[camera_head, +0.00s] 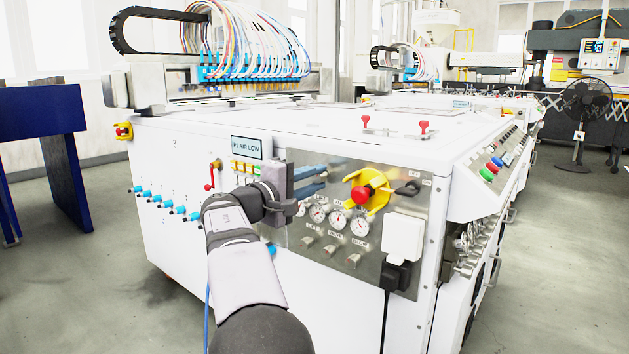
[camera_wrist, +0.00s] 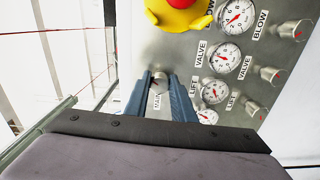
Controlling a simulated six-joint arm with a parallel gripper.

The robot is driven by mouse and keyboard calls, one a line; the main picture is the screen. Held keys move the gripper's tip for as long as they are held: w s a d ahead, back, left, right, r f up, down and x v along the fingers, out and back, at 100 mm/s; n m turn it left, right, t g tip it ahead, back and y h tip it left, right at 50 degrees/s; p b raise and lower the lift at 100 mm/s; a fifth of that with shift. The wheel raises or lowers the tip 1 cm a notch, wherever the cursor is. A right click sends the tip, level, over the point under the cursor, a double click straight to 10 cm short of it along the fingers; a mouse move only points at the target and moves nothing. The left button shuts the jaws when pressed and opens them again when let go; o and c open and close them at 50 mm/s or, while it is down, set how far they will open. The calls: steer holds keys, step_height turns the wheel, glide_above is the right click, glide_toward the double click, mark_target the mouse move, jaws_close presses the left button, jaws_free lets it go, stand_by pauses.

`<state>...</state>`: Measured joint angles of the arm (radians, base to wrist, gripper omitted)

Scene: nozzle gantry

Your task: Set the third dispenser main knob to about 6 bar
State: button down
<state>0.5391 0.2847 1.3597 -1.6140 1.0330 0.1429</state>
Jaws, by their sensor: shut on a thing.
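The main knob (camera_wrist: 159,77) is a small metal knob on the steel panel (camera_head: 412,242), with a MAIN label beside it in the wrist view. My gripper (camera_head: 322,180) is shut on this knob, its blue fingers on either side of it in the wrist view (camera_wrist: 160,84). The knob is hidden behind the fingers in the head view. Several round white gauges sit beside it. The gauge nearest my gripper (camera_wrist: 207,116) is partly cut off by the gripper body, and its reading is too small to tell. A "3" is printed on the white cabinet (camera_head: 225,225).
A yellow and red rotary switch (camera_head: 362,194) sits right of my gripper in the head view. LIFT, VALVE and BLOW knobs (camera_head: 353,260) are below the gauges. A white plug box (camera_head: 403,236) and a display reading "P1 AIR LOW" (camera_head: 247,147) flank the area.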

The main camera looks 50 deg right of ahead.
steer(key=c, duration=1.5)
jaws_free()
steer(key=a+p, duration=0.1)
steer(key=a, duration=0.6)
steer(key=shift+a, duration=0.2)
